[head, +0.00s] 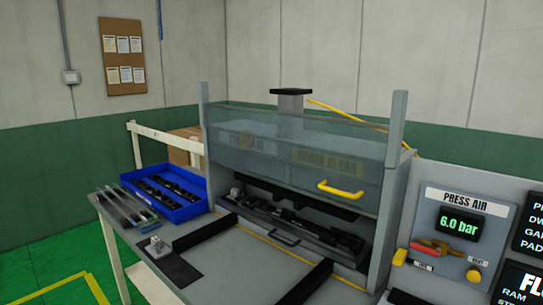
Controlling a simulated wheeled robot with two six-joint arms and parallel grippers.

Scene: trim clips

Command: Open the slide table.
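The slide table appears to be the dark fixture tray (345,256) lying inside the press opening, below the guard. A long black part (300,222) lies on it, with a small grey block at its left end. Two black rails, the left one (205,232) and the right one (305,285), run from the opening toward the front of the bench. The clear guard (270,150) with a yellow handle (340,189) hangs above, with a gap under its lower edge. Neither of my grippers is in view.
A blue bin (165,208) with black parts and several long strips (124,208) lie at the bench's left. A small grey block (155,245) stands on a black plate. The bench between the rails (238,262) is clear. A press air panel (455,245) stands at right.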

